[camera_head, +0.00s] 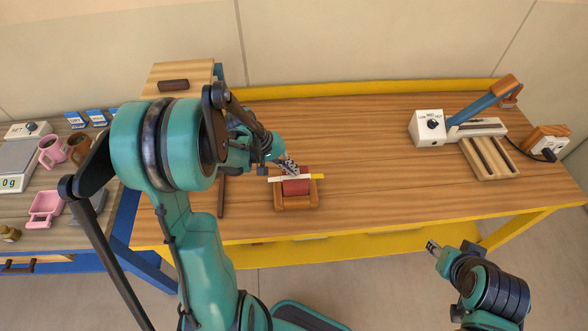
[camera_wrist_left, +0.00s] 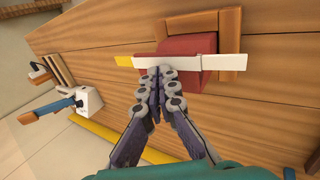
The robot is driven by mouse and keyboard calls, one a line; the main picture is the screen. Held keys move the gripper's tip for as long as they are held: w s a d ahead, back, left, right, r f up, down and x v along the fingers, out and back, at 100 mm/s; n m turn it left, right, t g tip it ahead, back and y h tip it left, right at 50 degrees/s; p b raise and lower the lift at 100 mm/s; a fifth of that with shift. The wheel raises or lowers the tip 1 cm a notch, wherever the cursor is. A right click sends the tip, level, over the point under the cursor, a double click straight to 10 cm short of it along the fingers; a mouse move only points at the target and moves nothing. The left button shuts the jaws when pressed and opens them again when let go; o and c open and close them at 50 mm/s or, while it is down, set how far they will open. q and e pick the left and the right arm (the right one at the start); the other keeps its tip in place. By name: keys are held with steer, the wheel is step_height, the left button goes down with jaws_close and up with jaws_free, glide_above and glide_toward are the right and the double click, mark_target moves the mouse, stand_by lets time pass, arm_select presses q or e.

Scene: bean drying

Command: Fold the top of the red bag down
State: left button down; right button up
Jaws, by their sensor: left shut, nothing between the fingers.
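The red bag (camera_head: 296,188) sits in a small wooden holder (camera_head: 297,208) on the wooden table. A white strip with a yellow end (camera_head: 316,177) lies across the bag's top; the white part shows in the wrist view (camera_wrist_left: 225,60). My left gripper (camera_head: 290,168) is shut and empty, its fingertips close against the strip and the bag's top edge. In the left wrist view the fingertips (camera_wrist_left: 163,74) lie together beside the red bag (camera_wrist_left: 190,46); I cannot tell whether they touch it. My right gripper (camera_head: 432,246) is off the table's front edge, its jaws too small to judge.
A heat sealer with a blue lever (camera_head: 480,105) and white control box (camera_head: 430,128) stands at the right. A dark wooden bar (camera_head: 221,196) lies left of the holder. A side table at left holds pink and brown mugs (camera_head: 76,148) and a scale. The table's middle right is clear.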

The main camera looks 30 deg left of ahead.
mark_target(287, 175)
arm_select(q)
steer(key=shift+b+x, duration=0.65)
steer(key=shift+x, duration=0.15)
stand_by(0.5)
steer(key=shift+p+v, duration=1.55)
steer(key=shift+v, duration=1)
steer(key=shift+d, duration=0.15)
steer(key=s+d+f+m+t+y+b, duration=0.2)
steer(key=s+d+m+t+y+b, duration=0.2)
steer(key=s+d+b, duration=0.5)
steer(key=s+m+y+b, duration=0.1)
steer(key=s+m+b, duration=0.1)
steer(key=s+b, duration=0.1)
steer(key=shift+d+f+b, duration=0.2)
steer(key=shift+f+b, duration=0.2)
steer(key=shift+b, duration=0.4)
